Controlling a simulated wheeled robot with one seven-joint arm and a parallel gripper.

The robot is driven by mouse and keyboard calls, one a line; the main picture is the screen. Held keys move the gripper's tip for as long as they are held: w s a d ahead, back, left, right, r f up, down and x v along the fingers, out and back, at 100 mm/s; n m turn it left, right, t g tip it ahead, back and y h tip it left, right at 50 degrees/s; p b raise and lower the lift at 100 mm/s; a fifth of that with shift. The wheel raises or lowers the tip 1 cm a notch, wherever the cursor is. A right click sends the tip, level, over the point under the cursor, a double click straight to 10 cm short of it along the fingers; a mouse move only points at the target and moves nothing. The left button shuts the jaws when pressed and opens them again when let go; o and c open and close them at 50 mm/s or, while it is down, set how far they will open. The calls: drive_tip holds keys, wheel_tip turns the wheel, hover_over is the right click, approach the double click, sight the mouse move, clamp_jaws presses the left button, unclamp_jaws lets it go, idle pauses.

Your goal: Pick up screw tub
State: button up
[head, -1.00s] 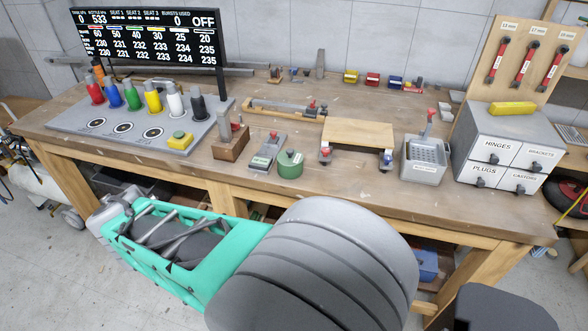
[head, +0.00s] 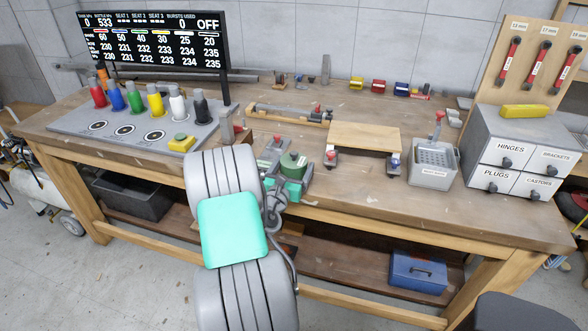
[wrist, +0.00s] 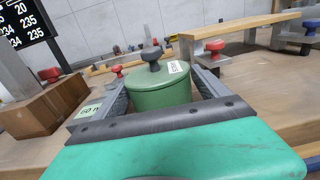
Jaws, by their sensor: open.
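The screw tub is a round green tub (head: 293,162) with a dark knob on its lid, standing upright near the bench's front edge. It also shows in the wrist view as a green tub (wrist: 162,96) with a small white label on its lid, too small to read surely. My gripper (head: 288,178) is at the front of the tub. In the wrist view my gripper (wrist: 161,82) is open, with one grey finger on each side of the tub. Whether the fingers touch it, I cannot tell. The tub's lower front is hidden by my gripper.
A wooden block (wrist: 43,103) with a red knob stands left of the tub. A small wooden platform (head: 363,137) stands on its right, with a grey basket (head: 433,165) beyond. A drawer cabinet (head: 522,150) stands at the right end.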

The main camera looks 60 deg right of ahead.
drive_tip(key=shift+d, duration=0.25)
drive_tip(key=c, duration=1.8)
drive_tip(key=shift+r, duration=0.1)
drive_tip(key=shift+c, duration=0.3)
